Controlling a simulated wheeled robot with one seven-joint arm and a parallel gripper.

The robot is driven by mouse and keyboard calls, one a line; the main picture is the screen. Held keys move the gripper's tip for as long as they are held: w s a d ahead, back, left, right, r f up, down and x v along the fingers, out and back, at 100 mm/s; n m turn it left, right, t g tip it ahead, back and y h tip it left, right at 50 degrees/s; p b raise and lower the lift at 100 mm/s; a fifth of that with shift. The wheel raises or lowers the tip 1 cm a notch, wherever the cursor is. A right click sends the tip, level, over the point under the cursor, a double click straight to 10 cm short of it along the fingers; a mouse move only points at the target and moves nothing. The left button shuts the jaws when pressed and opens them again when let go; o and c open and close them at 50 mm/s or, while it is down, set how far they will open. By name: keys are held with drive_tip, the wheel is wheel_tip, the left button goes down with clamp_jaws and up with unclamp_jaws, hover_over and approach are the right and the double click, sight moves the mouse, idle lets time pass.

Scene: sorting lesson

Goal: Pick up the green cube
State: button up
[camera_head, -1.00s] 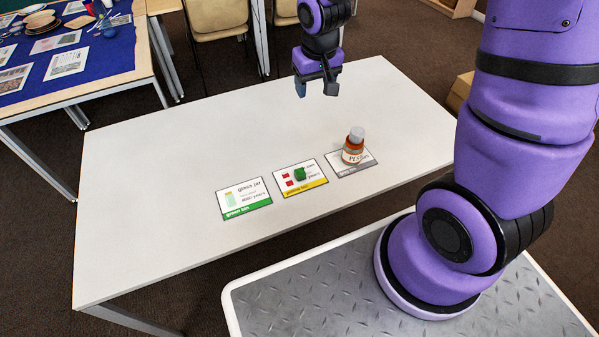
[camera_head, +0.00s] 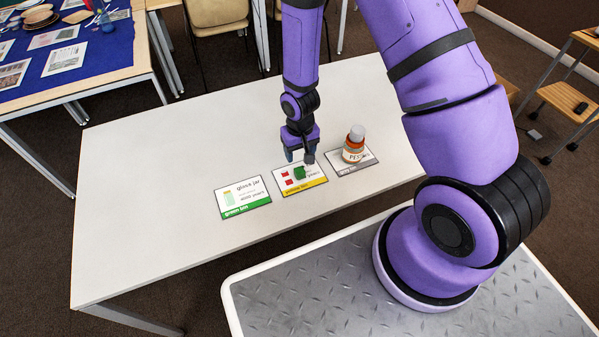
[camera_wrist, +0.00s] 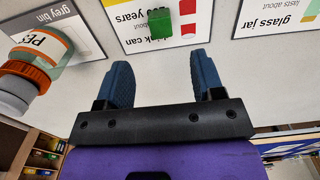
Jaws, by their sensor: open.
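The green cube (camera_head: 300,172) sits on the middle card (camera_head: 312,189), the one with a yellow band, on the white table. In the wrist view the green cube (camera_wrist: 160,23) lies ahead of my gripper, roughly in line with the gap between the fingers. My gripper (camera_head: 300,158) is low over the table, just behind the cube as the head view shows it. In the wrist view my gripper's blue fingers (camera_wrist: 163,75) are apart with nothing between them. The fingers do not reach the cube in that view.
The table's left part (camera_head: 140,200) is clear.

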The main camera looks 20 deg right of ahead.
sight(300, 171)
drive_tip(key=shift+s+f, duration=0.15)
drive_tip(key=shift+f, duration=4.45)
drive_tip(key=shift+c, duration=0.4)
drive_tip(key=c, duration=0.9)
